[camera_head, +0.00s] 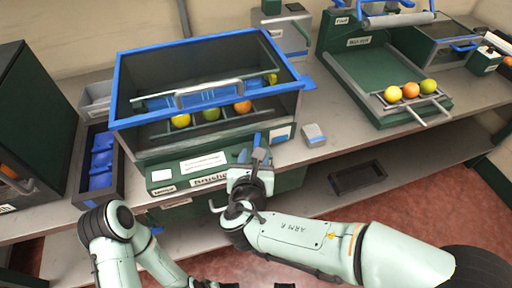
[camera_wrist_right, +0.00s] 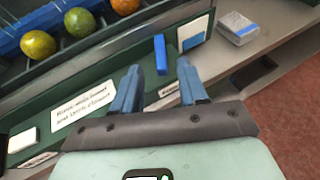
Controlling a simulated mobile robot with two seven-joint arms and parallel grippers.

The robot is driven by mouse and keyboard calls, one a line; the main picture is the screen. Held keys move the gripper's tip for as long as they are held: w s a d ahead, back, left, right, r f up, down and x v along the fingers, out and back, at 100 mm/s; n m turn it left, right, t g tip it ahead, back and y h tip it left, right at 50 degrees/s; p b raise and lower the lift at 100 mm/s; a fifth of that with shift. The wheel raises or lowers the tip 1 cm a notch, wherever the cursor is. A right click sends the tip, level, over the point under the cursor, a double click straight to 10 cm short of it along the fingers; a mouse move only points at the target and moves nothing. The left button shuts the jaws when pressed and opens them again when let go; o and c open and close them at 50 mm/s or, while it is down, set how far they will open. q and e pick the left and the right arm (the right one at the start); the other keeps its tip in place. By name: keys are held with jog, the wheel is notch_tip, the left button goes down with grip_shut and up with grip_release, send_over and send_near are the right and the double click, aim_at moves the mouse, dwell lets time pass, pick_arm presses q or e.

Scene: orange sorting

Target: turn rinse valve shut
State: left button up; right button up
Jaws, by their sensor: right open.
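A small upright blue handle (camera_wrist_right: 160,54) stands on the green front of the washer, just beyond and between my right fingertips in the right wrist view. It looks like the rinse valve, but I cannot read a label for it. My right gripper (camera_wrist_right: 160,78) is open, with a blue finger on either side of the handle's line and a visible gap. In the head view my right gripper (camera_head: 255,157) is at the washer's front panel, right of centre, and its fingers largely cover the handle. My left arm shows at lower left; its gripper is out of view.
The blue-rimmed washer (camera_head: 122,104) holds several fruits in a row. A grey block (camera_head: 314,134) sits right of it on the bench. A green grading stand (camera_head: 362,64) with fruits is at right. Blue-lined bin (camera_head: 119,178) stands left. A dark tray (camera_head: 357,177) lies on the lower shelf.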

jog(key=x, duration=0.5)
jog(key=shift+w+f+b, duration=0.15)
jog(key=shift+w+b, duration=0.2)
grip_shut()
